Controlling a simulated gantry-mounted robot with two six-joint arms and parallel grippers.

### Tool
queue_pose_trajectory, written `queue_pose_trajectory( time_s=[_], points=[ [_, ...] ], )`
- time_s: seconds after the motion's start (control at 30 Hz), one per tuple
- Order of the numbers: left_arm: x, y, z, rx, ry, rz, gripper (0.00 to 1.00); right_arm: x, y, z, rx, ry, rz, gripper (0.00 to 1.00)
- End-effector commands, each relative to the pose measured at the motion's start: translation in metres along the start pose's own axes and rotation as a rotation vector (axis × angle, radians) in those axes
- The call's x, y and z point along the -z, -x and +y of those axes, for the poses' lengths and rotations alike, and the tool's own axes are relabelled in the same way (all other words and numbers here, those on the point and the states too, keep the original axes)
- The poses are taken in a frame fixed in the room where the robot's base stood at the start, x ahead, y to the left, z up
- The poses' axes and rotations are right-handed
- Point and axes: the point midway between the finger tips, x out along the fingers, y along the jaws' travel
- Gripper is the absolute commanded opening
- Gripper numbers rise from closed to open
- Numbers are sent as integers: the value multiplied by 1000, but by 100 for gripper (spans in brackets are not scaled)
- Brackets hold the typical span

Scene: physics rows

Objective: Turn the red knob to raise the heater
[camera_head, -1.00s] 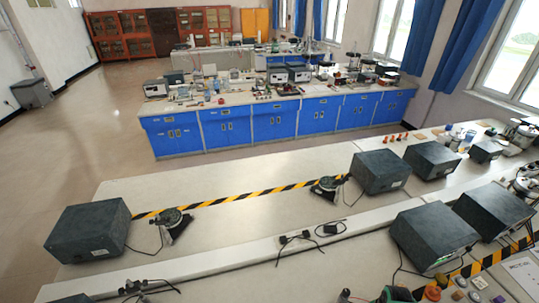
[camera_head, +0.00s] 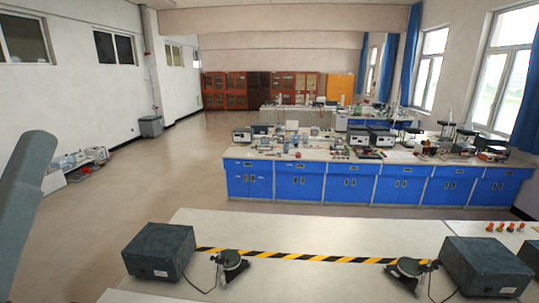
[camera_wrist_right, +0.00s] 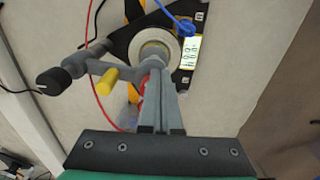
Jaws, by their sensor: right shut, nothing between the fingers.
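My right gripper (camera_wrist_right: 157,80) is shut and empty in the right wrist view. Its fingertips reach a pale round part (camera_wrist_right: 156,46) of a grey metal apparatus; I cannot tell whether they touch. A grey side arm (camera_wrist_right: 90,68) on it carries a yellow peg (camera_wrist_right: 108,80) and ends in a black knob (camera_wrist_right: 52,81). A small patch of red (camera_wrist_right: 140,106) shows beside the fingers, mostly hidden; I cannot tell whether it is the red knob. I cannot make out the heater with certainty. My left gripper is not in view.
A lit yellow display (camera_wrist_right: 188,52) sits right of the pale part. A red cable (camera_wrist_right: 93,25) and a blue cable (camera_wrist_right: 178,18) run close by. In the head view, dark boxes (camera_head: 160,250) (camera_head: 486,267) stand on the near bench beside black-and-yellow tape (camera_head: 300,256).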

Motion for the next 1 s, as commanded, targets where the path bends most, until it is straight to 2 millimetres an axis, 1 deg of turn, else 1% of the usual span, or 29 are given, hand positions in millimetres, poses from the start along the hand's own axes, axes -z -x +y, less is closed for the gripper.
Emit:
queue_pose_trajectory(
  time_s=[0.7,1.0],
  points=[
    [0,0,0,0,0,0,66,8,0,4,0,1,0,0],
    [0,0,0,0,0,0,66,9,0,4,0,0,0,0]
  ],
)
